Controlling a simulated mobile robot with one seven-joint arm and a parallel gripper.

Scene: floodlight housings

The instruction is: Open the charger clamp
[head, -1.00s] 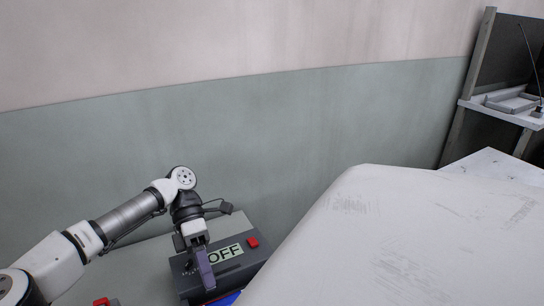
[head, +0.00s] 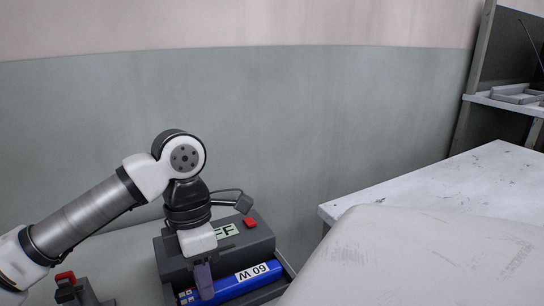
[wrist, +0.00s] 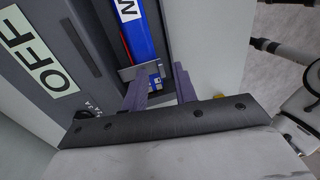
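The charger (head: 172,255) is a dark grey box with a red button (head: 250,222) and an OFF label, partly covered by my gripper in the head view. In the wrist view the OFF label (wrist: 32,50) is at left and the battery (wrist: 145,38) at top centre. A small grey metal piece (wrist: 127,73), possibly the clamp, shows at the battery's near end. My gripper (wrist: 160,84) has its two purple fingers apart, pointing at that end. Contact cannot be told.
A grey device with a red top (head: 66,278) stands at the lower left. A large pale rounded surface (head: 430,255) fills the lower right. Behind it is a white table (head: 440,180), with a shelf (head: 510,103) at far right. The wall is behind the charger.

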